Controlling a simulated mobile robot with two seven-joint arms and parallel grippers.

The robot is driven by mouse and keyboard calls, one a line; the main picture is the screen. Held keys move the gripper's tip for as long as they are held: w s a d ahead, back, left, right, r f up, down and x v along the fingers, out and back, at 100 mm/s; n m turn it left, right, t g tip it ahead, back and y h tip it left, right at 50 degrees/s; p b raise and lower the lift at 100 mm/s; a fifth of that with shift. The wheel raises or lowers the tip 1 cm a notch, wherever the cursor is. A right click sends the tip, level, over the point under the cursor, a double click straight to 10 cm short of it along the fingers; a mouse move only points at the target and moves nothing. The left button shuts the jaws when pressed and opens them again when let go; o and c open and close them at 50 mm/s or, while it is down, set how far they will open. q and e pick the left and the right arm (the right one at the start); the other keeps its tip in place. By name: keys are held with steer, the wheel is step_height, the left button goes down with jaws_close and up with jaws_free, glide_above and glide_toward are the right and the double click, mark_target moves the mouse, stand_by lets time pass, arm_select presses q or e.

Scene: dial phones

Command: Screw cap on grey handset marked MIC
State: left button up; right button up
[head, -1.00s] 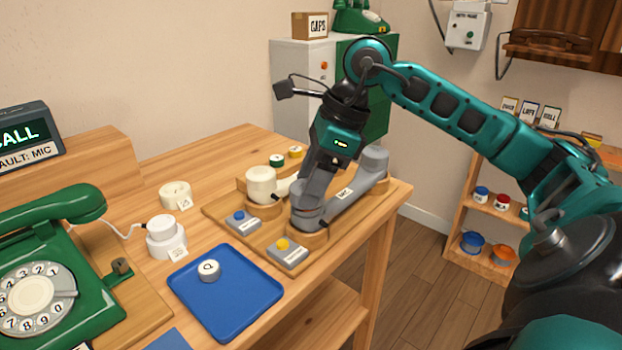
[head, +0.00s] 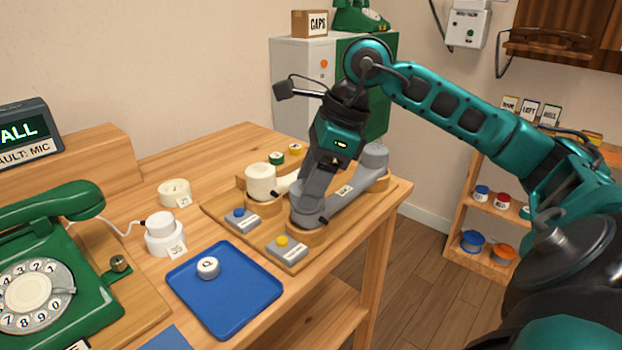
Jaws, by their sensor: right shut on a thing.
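The grey handset (head: 352,198) lies in wooden cradles on a wooden board, with a small label on its handle that is too small to read surely. My right gripper (head: 308,208) points down at the handset's near end, above the front cradle. It is shut, and its fingers hide most of what they hold; a cap there cannot be made out clearly. A white round cap (head: 208,267) with a dark mark lies on the blue tray (head: 238,307). My left gripper is not in view.
Blue-button (head: 239,213) and yellow-button (head: 282,242) boxes sit at the board's front. A green dial phone (head: 50,260) and a white round stand (head: 162,236) are at left. The table's right edge is close to the board.

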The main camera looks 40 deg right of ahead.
steer(key=shift+f, duration=0.3)
steer(key=o, duration=1)
steer(key=p+v, duration=0.1)
steer(key=v, duration=0.3)
steer(key=shift+d+r, duration=0.1)
steer(key=shift+r, duration=0.3)
steer(key=p+v, duration=0.2)
steer(key=v, duration=0.6)
steer(key=shift+r, duration=0.1)
